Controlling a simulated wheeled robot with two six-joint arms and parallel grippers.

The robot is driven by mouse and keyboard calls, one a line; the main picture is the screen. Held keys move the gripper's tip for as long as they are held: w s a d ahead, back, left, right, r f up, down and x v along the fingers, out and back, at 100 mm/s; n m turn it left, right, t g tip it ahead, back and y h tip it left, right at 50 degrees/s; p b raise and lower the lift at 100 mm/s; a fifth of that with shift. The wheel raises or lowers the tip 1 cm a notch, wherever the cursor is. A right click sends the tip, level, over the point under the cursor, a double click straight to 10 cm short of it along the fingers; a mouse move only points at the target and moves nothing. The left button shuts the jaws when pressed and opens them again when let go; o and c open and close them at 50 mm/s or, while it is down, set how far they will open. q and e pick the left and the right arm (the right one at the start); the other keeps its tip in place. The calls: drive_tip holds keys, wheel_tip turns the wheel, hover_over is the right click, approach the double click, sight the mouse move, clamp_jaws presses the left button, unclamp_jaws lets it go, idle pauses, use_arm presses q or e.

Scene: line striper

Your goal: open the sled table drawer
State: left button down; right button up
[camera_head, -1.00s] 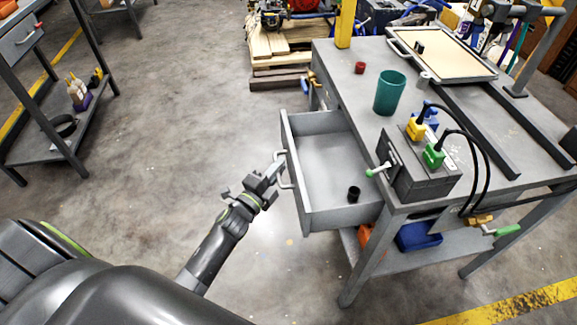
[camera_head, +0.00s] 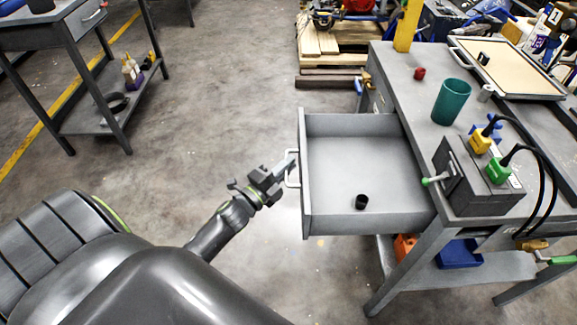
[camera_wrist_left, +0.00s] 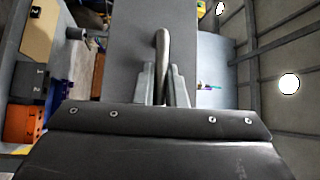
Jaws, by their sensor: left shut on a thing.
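The grey sled table drawer (camera_head: 345,217) is pulled well out from the left side of the grey table (camera_head: 418,98). A small black cup-like piece (camera_head: 361,202) sits inside it. My left gripper (camera_head: 287,168) is at the drawer front, shut on the curved metal handle (camera_head: 293,184). In the left wrist view the handle (camera_wrist_left: 162,45) runs between the two fingers (camera_wrist_left: 163,85). The rear of the drawer is hidden under the tabletop. My right gripper does not show.
On the tabletop are a teal cup (camera_head: 451,102), a red cap (camera_head: 420,73), a grey box (camera_head: 465,178) with cables and a framed tray (camera_head: 510,68). Another workbench (camera_head: 75,20) stands at the upper left. The floor (camera_head: 215,110) between is clear.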

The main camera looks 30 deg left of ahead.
use_arm(q)
drive_tip(key=shift+f, duration=0.1)
drive_tip(key=c, duration=1.7)
unclamp_jaws()
drive_tip(key=shift+c, duration=0.2)
drive_tip(key=shift+o, duration=1.2)
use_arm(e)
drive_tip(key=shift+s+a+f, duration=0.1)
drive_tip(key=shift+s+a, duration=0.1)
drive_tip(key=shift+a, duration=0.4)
use_arm(q)
drive_tip(key=shift+s, duration=0.1)
